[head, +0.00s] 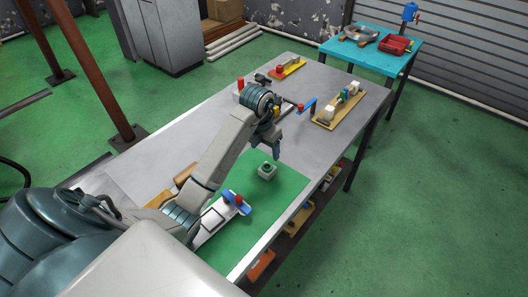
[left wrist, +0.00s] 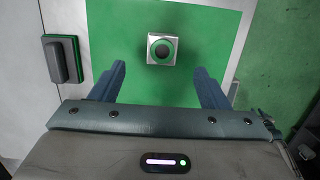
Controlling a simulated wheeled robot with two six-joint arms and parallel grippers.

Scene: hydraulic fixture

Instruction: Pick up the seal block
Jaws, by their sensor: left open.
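The seal block (head: 267,170) is a small grey-white square block with a dark green ring on top. It sits on the green mat (head: 277,199) on the grey table. It also shows in the left wrist view (left wrist: 162,48), upright, beyond the fingertips and between their lines. My left gripper (head: 278,140) is above the table near the block, apart from it. In the left wrist view its two blue-grey fingers (left wrist: 160,72) are spread wide with nothing between them. My right gripper is not in view.
A white fixture with a blue handle and red knob (head: 238,200) stands on the mat's near left. A wooden-based fixture (head: 340,105) and a smaller yellow-based one (head: 288,68) stand farther back. A dark green-edged block (left wrist: 62,60) lies left of the mat.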

